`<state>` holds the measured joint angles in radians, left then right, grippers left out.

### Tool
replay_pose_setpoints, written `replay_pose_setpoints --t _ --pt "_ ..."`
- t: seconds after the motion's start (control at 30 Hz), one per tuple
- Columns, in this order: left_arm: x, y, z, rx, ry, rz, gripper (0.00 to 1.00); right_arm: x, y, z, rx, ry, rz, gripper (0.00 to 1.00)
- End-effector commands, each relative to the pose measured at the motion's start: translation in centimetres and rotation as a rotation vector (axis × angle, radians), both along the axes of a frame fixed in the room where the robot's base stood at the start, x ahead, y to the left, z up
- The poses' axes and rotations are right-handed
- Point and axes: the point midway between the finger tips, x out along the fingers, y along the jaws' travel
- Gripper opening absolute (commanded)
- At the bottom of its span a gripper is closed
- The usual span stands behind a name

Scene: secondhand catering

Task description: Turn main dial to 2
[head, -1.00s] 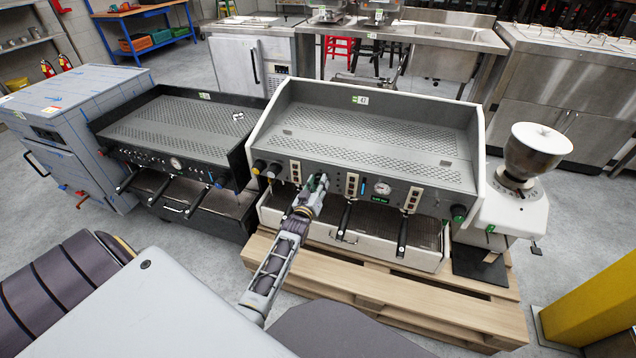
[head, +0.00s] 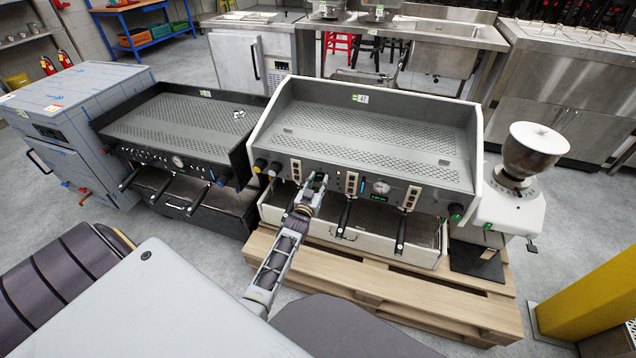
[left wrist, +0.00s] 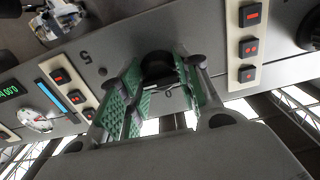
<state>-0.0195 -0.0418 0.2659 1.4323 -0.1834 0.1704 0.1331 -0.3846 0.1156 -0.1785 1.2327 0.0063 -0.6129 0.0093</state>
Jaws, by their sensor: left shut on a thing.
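The white-sided espresso machine (head: 268,128) stands on a wooden pallet in front of me. My left gripper (head: 318,180) is at its front panel, between two button columns, and covers the main dial in the head view. In the left wrist view the dial (left wrist: 157,66) is dark and round, and the green-padded fingers of my left gripper (left wrist: 160,88) are shut on it from both sides. A "0" mark (left wrist: 168,93) shows between the fingers. Another digit (left wrist: 85,57), seen inverted, is on the panel to the left. The dial's pointer is hidden. My right gripper is out of view.
Portafilter handles (head: 345,217) hang beside my left gripper, close to the arm. A pressure gauge (head: 381,187) is on the panel to the right. A black espresso machine (head: 150,125) stands left, a grinder (head: 533,150) right. The pallet (head: 390,300) sticks out in front.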

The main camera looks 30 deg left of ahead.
Motion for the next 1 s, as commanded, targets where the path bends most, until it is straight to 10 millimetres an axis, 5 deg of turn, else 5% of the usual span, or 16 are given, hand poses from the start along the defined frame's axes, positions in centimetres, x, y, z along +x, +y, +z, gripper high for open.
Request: replay_pose_setpoints --t 0.33,0.37,0.5,1.0 --pt "-0.03 -0.02 -0.1 0.003 0.003 0.0 0.1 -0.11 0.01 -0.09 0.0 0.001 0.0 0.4" --pt "-0.03 -0.02 -0.09 0.003 0.003 0.0 0.38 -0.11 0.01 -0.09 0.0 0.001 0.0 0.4" --pt "-0.02 0.0 -0.07 0.004 0.002 0.0 0.56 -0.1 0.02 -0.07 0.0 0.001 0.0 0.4" --pt "-0.34 -0.08 -0.04 0.003 0.002 0.0 0.56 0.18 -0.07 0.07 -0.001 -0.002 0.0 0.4"
